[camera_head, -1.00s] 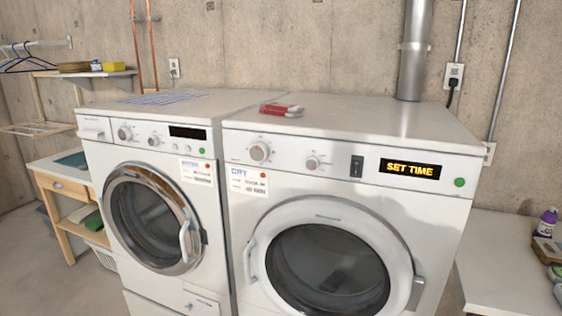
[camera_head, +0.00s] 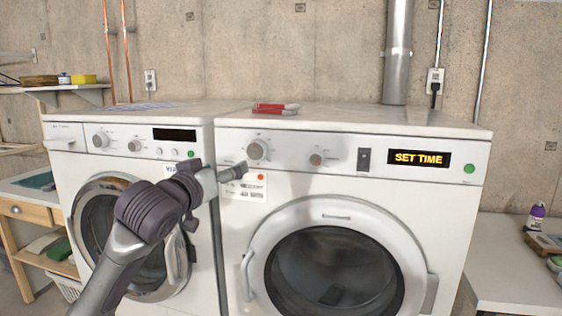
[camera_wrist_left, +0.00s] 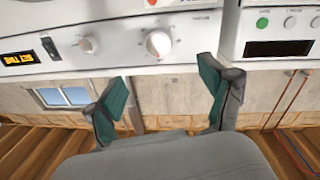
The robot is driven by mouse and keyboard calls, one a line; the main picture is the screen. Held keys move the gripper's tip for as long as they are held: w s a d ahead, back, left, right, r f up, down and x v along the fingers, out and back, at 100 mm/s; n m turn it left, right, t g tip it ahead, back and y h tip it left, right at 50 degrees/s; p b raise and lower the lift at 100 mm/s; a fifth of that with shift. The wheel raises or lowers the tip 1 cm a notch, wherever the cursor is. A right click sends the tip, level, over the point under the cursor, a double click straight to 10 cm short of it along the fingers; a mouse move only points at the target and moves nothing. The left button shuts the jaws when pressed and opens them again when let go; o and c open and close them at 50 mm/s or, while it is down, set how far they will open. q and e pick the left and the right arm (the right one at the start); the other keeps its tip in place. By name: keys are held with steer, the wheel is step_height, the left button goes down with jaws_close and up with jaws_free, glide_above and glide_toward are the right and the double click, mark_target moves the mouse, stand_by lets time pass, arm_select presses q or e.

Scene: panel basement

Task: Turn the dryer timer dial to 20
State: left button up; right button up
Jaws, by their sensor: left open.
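The dryer (camera_head: 230,245) is the white right-hand machine; its display (camera_head: 419,158) reads SET TIME. Its panel has a larger dial (camera_head: 257,150) at the left and a smaller dial (camera_head: 317,158) to its right. Their markings are too small to read. My left gripper (camera_head: 228,172) is in front of the dryer's upper left corner, below and left of the larger dial. In the left wrist view, the picture is turned over and the open, empty left gripper (camera_wrist_left: 163,76) has the larger dial (camera_wrist_left: 158,43) ahead between its fingers, apart from them. My right gripper is out of view.
A washer (camera_head: 60,165) stands close on the left, partly behind my left arm. A black switch (camera_head: 364,159) and green button (camera_head: 469,169) are on the dryer panel. A side table (camera_head: 495,262) stands right.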

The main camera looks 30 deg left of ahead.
mark_target(255, 152)
arm_select(q)
steer(key=w+p, duration=0.1)
steer(key=w, duration=0.3)
steer(key=w+a+p, duration=0.1)
steer(key=w, duration=0.3)
steer(key=w+p, duration=0.1)
steer(key=w, duration=0.3)
steer(key=shift+w+a+r, duration=0.15)
steer(key=shift+a+r, duration=0.1)
steer(key=shift+w+a+p, duration=0.1)
steer(key=shift+w+p, duration=0.25)
steer(key=shift+w, duration=0.25)
steer(key=shift+c, duration=0.7)
steer(key=c, duration=1)
